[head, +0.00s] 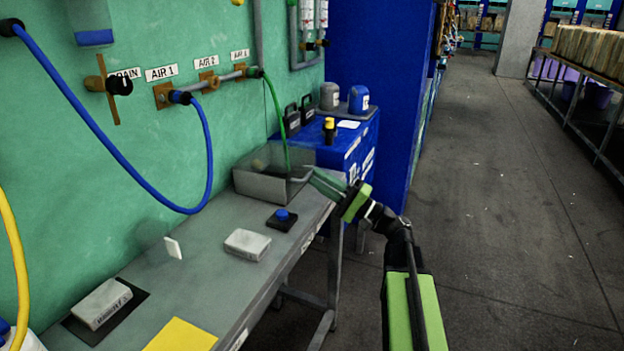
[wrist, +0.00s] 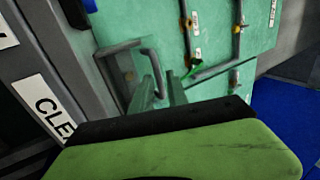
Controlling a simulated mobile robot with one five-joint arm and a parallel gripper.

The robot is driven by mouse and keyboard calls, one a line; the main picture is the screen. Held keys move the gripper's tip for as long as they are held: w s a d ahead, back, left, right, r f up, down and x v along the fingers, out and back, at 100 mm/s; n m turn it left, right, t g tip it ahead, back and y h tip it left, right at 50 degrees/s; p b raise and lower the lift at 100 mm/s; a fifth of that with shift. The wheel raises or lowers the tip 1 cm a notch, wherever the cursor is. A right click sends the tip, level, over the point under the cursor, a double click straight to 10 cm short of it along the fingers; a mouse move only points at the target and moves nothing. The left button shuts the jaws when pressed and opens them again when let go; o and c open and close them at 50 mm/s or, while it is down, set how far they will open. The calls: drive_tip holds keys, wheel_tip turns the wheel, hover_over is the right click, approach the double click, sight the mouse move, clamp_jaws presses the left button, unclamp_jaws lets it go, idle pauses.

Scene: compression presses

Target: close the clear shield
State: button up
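The clear shield (head: 294,158) is a see-through panel that looks raised at the grey metal box (head: 252,187) at the bench's far end. In the wrist view a grey bar handle (wrist: 153,66) stands out from the see-through panel. My gripper (head: 311,177) reaches in from the right, at the box's right side. In the wrist view my gripper (wrist: 160,86) has its two fingers apart, and the handle's lower end shows between them. I cannot tell whether they touch it.
The grey bench (head: 205,245) holds a blue button (head: 282,215), pale blocks (head: 247,244) and a yellow sheet (head: 181,336). A blue cabinet (head: 362,160) with bottles stands behind the box. A green hose (head: 276,112) hangs down to the box. The floor at right is clear.

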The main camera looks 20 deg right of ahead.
drive_tip(key=b+v, duration=0.5)
drive_tip(key=v, duration=0.9)
drive_tip(key=shift+s, duration=0.1)
drive_tip(key=shift+c, duration=0.2)
